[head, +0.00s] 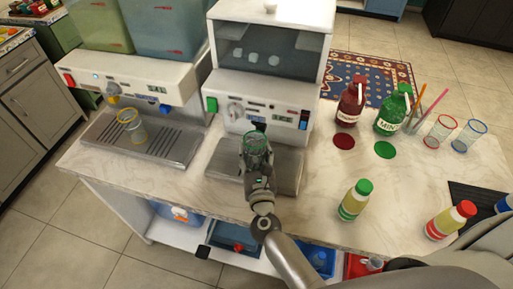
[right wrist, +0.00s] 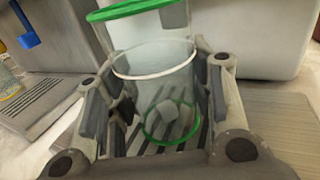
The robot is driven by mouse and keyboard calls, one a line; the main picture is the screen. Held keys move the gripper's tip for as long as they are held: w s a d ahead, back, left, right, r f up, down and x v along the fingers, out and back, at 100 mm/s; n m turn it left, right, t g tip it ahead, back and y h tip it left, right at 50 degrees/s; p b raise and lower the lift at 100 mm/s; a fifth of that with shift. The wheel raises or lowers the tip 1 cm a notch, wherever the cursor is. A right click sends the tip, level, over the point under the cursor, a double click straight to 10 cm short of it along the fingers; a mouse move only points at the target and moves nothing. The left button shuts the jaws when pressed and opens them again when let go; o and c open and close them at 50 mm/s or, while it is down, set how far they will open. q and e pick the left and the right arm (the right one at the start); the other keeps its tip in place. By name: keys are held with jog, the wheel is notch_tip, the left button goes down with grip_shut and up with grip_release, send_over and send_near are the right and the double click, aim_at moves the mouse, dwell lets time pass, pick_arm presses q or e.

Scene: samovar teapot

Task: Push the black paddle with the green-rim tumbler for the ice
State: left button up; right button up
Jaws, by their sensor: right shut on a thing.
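The green-rim tumbler (head: 257,147) is clear and held at the front of the white ice machine (head: 262,70), above its drip tray. My right gripper (head: 257,162) is shut around it. In the right wrist view the tumbler (right wrist: 155,60) stands between the fingers, with a pale cube-like piece showing low inside it. The black paddle (head: 260,127) shows in the head view just above and behind the tumbler's rim. Whether the rim touches the paddle I cannot tell. My left gripper is out of view.
A yellow-rim tumbler (head: 137,132) stands on the left drink machine's tray (head: 175,148). Red and green bottles (head: 388,112), red- and blue-rim tumblers (head: 468,136) and two juice bottles (head: 354,200) stand on the counter to the right. Counter space (head: 310,185) beside the ice machine's tray is clear.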

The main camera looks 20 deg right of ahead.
jog(key=shift+s+a, duration=0.5)
jog(key=shift+s, duration=0.2)
dwell(0.4)
jog(key=shift+s+a+f, duration=0.1)
jog(key=shift+s+a, duration=0.05)
jog(key=shift+s, duration=0.1)
jog(key=s+a+b, duration=0.1)
jog(key=s, duration=0.1)
jog(key=s+a+b, duration=0.1)
jog(key=s+a, duration=0.2)
jog(key=s, duration=0.1)
jog(key=shift+s+a+b, duration=0.3)
jog(key=shift+s+b, duration=0.05)
jog(key=shift+b, duration=0.05)
jog(key=shift+s+a, duration=0.35)
jog(key=shift+s, duration=0.2)
